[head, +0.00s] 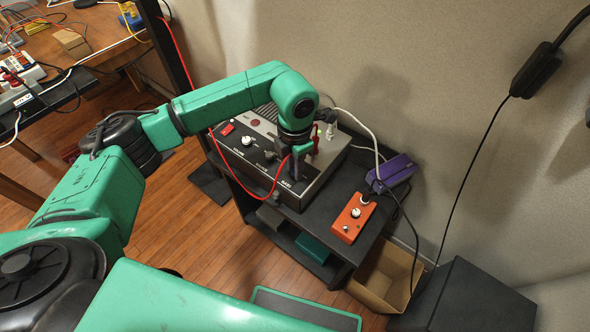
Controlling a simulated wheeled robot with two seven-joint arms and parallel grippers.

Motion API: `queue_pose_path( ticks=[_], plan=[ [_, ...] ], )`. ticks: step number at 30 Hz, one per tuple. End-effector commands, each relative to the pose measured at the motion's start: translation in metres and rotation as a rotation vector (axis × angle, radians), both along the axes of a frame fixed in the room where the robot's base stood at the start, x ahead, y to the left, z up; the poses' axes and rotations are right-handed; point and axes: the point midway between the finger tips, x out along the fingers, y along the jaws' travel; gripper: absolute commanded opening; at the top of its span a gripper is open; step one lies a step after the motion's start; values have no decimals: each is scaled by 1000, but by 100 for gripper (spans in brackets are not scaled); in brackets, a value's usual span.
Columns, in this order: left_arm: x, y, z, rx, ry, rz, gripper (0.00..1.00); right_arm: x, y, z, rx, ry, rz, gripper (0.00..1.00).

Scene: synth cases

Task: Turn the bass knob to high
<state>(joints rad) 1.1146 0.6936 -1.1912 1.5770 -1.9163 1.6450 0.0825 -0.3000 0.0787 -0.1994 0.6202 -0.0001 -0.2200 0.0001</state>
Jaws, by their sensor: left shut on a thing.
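The amplifier (268,175) is a grey and black box on a dark shelf unit, with a sloped black control panel facing me. A white-topped knob (247,141) sits at the panel's left, and a small black knob (270,155) is near the middle. My left gripper (292,168) points down at the panel's right end, by the lettering there, and is shut on the bass knob. The fingers and wrist hide that knob, so its pointer cannot be seen. My right gripper is out of view.
An orange pedal (353,218) and a purple pedal (394,171) stand right of the amplifier. A red cable (234,176) loops across its front, close to my left gripper. A cardboard box (385,276) is on the floor. A cluttered wooden desk (105,45) stands at upper left.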

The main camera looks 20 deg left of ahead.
Motion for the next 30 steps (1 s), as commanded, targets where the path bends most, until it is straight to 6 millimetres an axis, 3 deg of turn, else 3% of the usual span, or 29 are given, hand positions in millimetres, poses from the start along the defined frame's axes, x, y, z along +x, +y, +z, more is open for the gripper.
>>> queue_pose_path(
  ticks=[10,15,30],
  plan=[
    [1,0,-1,-1,-6,-325,0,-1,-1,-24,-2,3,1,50],
    [1,0,-1,0,-7,-486,0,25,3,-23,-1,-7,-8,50],
    [2,0,0,-1,-7,-959,0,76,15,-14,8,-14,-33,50]
  ],
)
